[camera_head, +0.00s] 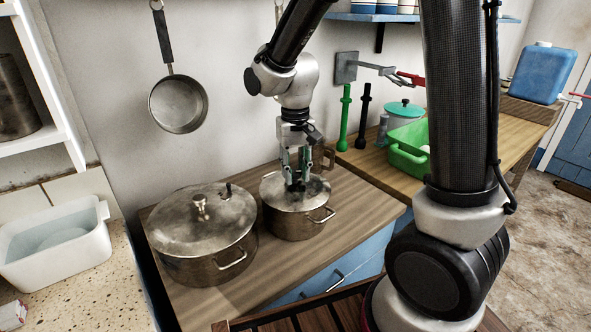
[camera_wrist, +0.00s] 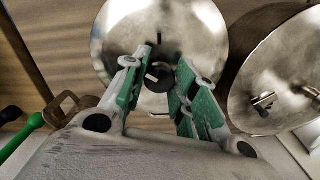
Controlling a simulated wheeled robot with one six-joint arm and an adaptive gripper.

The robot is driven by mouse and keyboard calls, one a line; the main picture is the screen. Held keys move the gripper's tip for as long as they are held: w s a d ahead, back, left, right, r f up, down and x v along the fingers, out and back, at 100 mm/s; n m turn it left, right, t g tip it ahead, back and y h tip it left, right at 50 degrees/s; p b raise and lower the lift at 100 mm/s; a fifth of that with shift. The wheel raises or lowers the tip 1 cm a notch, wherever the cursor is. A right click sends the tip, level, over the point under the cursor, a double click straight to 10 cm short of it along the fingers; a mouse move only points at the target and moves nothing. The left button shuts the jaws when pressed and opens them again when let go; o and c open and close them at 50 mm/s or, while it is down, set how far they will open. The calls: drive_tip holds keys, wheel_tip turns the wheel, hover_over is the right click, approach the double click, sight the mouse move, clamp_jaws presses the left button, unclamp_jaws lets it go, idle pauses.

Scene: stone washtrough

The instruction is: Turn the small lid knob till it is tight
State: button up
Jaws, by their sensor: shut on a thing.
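The small metal pot (camera_head: 290,222) stands on the wooden counter with its lid (camera_head: 276,192) on. In the wrist view the lid (camera_wrist: 118,32) is a round, worn metal disc. Its small dark knob (camera_wrist: 157,78) sits between my green-padded fingers, with a pale mark on its top. My gripper (camera_head: 297,184) points down over the lid, and its fingertips also show in the wrist view (camera_wrist: 166,62). It is shut on the knob. In the head view the fingers mostly hide the knob.
A larger lidded pot (camera_head: 205,250) with an upright knob (camera_head: 200,206) stands close on the left. A brown mug (camera_head: 324,158) is just behind the small pot. A green tub (camera_head: 408,150) and upright green (camera_head: 344,120) and black handles stand at the back right.

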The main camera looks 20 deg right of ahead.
sight(294, 172)
drive_tip(key=m, duration=0.5)
drive_tip(key=shift+m, duration=0.3)
drive_tip(key=m, duration=0.5)
drive_tip(key=shift+a, duration=0.1)
idle(0.4)
drive_tip(key=o, duration=1.1)
drive_tip(key=shift+c, duration=0.2)
wheel_tip(294, 172, up, 12)
